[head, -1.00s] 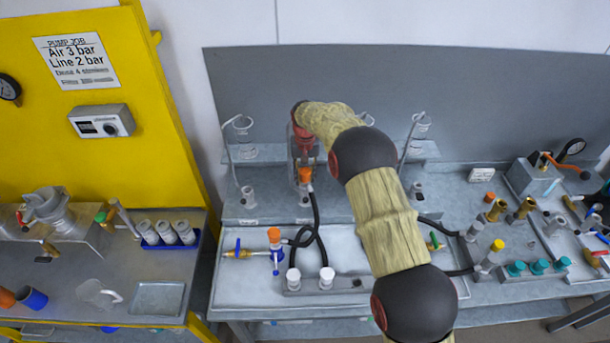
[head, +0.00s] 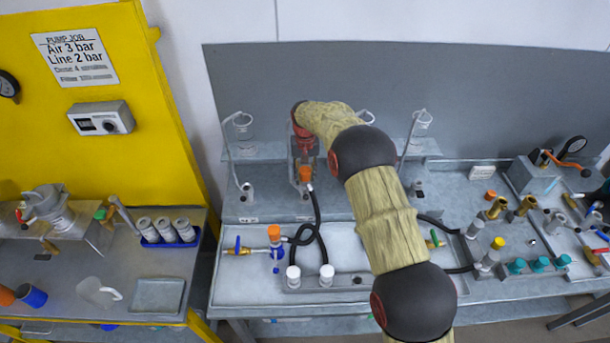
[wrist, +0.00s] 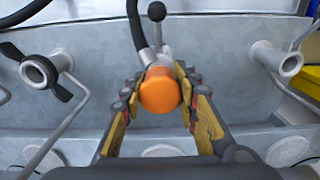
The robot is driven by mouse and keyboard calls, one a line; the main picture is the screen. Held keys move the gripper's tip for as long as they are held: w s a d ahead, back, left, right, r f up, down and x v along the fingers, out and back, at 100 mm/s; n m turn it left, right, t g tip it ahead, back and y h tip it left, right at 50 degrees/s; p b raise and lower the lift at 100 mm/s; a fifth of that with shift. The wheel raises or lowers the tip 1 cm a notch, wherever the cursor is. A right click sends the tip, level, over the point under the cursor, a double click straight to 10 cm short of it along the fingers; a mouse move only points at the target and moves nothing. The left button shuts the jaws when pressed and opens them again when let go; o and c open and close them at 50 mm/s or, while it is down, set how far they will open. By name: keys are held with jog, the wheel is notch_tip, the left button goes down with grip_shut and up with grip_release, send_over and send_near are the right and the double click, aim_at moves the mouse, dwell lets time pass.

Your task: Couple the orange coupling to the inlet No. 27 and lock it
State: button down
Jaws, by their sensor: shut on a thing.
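The orange coupling (wrist: 160,92) sits between the two fingers of my gripper (wrist: 160,105) in the wrist view. The fingers are closed around it from both sides. In the head view the coupling (head: 305,173) shows below my gripper (head: 305,155), at the front of the middle station, with a black hose (head: 318,215) running down from it. Behind the coupling, the wrist view shows a grey metal fitting and a lever with a black ball knob (wrist: 157,12). The coupling hides its own joint with that fitting. No number 27 is legible.
Grey pipe stubs stand at the left (wrist: 38,70), with a black winged handle, and at the right (wrist: 290,63). A blue valve with an orange top (head: 275,240) and two white caps (head: 326,272) stand on the front tray. A yellow panel (head: 100,60) borders the left.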

jog(key=shift+f, duration=0.15)
jog(key=c, duration=1.3)
grip_release()
jog(key=shift+r+p, duration=2.35)
jog(key=shift+r, duration=2.65)
